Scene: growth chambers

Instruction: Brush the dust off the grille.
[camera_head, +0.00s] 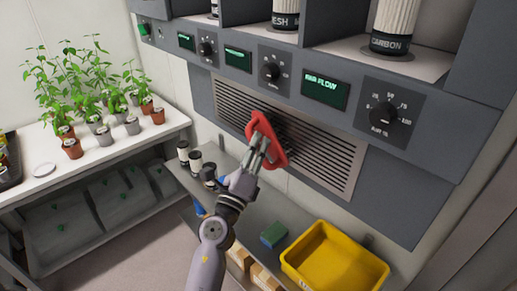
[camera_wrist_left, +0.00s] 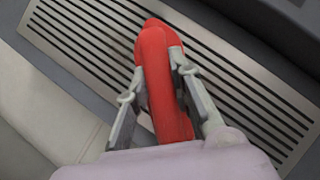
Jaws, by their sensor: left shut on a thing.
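The grille (camera_head: 335,160) is a slotted metal panel in the grey wall unit, below the row of displays and dials. My left gripper (camera_head: 267,150) is shut on a red brush (camera_head: 261,124) and holds it in front of the grille's left-middle part. In the left wrist view the red brush (camera_wrist_left: 160,85) lies between the two fingers of the gripper (camera_wrist_left: 160,75), with the slats of the grille (camera_wrist_left: 240,85) behind it. The bristles are hidden, so I cannot tell whether they touch the slats. Dust is not clearly visible. My right gripper is not in view.
Displays and dials (camera_head: 385,113) line the unit above the grille. Below, a shelf holds a yellow bin (camera_head: 330,262), a green-topped block (camera_head: 273,234) and several dark-and-white jars (camera_head: 196,163). A white table (camera_head: 95,157) with potted seedlings stands at left.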

